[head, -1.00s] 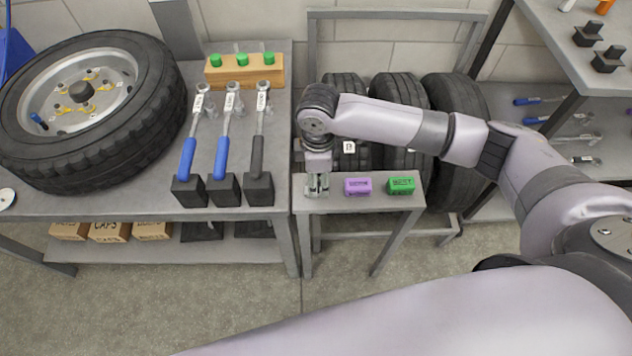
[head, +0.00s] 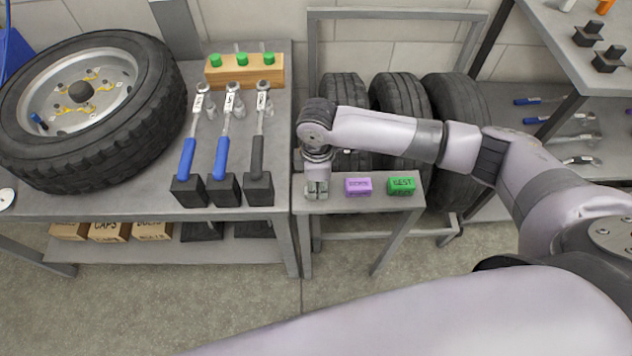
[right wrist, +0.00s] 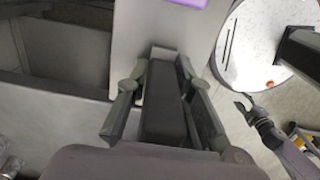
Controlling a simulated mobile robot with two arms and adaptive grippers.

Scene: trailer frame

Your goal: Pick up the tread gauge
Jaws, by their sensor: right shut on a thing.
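My right gripper (head: 316,188) is at the left end of the small grey stand (head: 375,203), low over its top. In the right wrist view, its fingers (right wrist: 168,105) are shut on a dark grey bar (right wrist: 166,115), which I take to be the tread gauge. The gripper hides most of it in the head view, and I cannot tell whether it still touches the stand. My left gripper seems to show small at the right of the right wrist view (right wrist: 247,108), far from the stand; its jaws are unclear.
A purple block (head: 358,186) and a green block (head: 402,186) sit right of the gripper on the stand. Several tyres (head: 455,100) stand behind it. The workbench (head: 110,204) at left holds a wheel (head: 150,130) and torque wrenches (head: 223,145).

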